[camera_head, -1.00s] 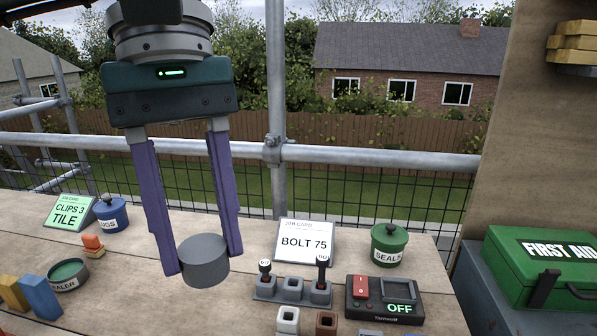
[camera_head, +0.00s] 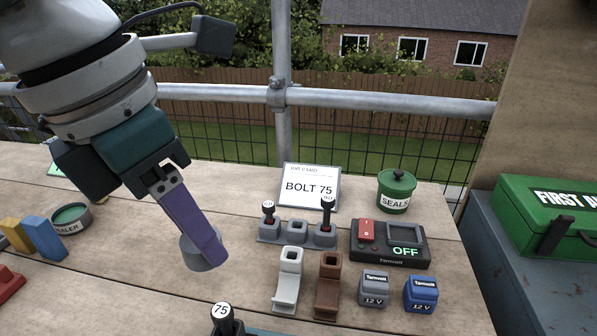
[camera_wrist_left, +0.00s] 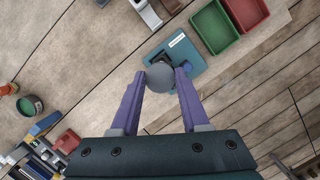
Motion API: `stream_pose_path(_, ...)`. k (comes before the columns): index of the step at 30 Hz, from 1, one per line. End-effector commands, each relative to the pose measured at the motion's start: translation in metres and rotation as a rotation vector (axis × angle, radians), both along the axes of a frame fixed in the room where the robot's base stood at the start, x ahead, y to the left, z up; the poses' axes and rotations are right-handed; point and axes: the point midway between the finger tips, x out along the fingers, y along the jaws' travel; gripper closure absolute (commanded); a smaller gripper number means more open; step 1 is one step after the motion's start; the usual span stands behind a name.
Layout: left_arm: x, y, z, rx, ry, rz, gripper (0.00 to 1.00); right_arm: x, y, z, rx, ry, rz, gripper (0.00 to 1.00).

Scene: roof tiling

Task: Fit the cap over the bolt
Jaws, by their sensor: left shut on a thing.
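My left gripper (camera_head: 200,248) is shut on a grey round cap (camera_head: 203,262) and holds it above the bench, left of the bolt stand. The wrist view shows the cap (camera_wrist_left: 160,76) between the two purple fingers. The bolt marked 75 (camera_head: 222,315) is upright at the bottom edge of the head view, its lower part cut off. It stands on a teal base, also seen in the wrist view (camera_wrist_left: 192,72), partly hidden by the cap. The cap is apart from the bolt in the head view. A job card (camera_head: 309,188) reads BOLT 75. My right gripper is not in view.
A grey stand (camera_head: 297,232) holds two other bolts. Around it are a switch box (camera_head: 390,243), white (camera_head: 289,270) and brown (camera_head: 328,280) clips, two 12 V batteries and a green SEALS pot (camera_head: 396,190). Green (camera_wrist_left: 214,28) and red trays lie beside the teal base.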

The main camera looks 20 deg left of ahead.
Motion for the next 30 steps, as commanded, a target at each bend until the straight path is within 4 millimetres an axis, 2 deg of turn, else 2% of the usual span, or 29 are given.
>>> stream_pose_path(8,0.000,0.000,-0.014,0.000,0.001,0.005,1.00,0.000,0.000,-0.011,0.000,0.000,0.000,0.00)
stream_pose_path(20,0.000,0.000,-0.049,0.000,0.002,0.004,1.00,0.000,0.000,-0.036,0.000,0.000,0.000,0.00)
stream_pose_path(30,0.000,0.000,-0.079,0.000,0.001,0.003,1.00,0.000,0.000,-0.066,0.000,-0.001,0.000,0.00)
